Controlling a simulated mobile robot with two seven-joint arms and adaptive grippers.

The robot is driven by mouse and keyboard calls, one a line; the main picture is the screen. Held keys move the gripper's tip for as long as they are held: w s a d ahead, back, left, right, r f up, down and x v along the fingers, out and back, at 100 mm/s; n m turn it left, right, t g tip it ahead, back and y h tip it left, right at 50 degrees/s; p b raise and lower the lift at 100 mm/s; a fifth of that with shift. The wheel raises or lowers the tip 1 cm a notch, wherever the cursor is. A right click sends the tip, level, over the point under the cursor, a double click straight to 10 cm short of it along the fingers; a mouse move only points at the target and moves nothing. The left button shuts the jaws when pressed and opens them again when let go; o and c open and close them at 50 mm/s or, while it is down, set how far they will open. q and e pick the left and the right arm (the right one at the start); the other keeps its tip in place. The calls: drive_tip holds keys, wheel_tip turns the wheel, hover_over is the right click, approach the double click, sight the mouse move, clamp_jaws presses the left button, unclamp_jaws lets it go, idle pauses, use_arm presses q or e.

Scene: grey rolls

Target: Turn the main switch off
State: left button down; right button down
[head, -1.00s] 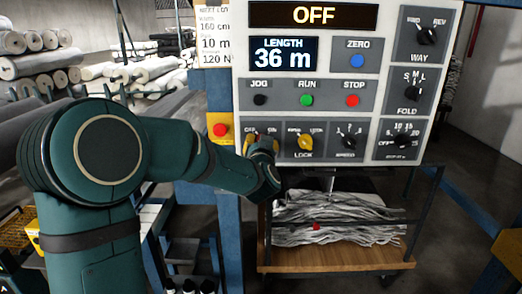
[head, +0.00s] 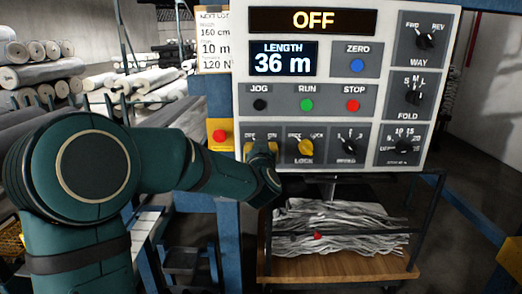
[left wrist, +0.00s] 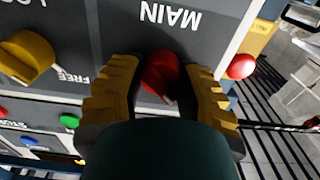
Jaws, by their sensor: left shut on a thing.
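The main switch, a red knob (left wrist: 160,74), shows in the left wrist view beside the upside-down word MAIN. A pale mark shows on its lower edge, but I cannot tell its setting. My left gripper (left wrist: 158,92) has its yellow fingers on either side of the knob and is shut on it. In the head view my left gripper (head: 261,148) is against the lower left of the control panel (head: 240,100) and hides the knob. The top display (head: 312,20) reads OFF. My right gripper is not in view.
The yellow LOCK knob (head: 305,147) is just right of the left gripper. A red button on a yellow box (head: 220,134) is just left of it. JOG, RUN and STOP buttons sit above. A cart with grey cloth (head: 340,228) stands below the panel.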

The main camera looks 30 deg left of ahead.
use_arm(q)
drive_tip(key=c, duration=0.5)
unclamp_jaws()
drive_tip(key=v, duration=1.2)
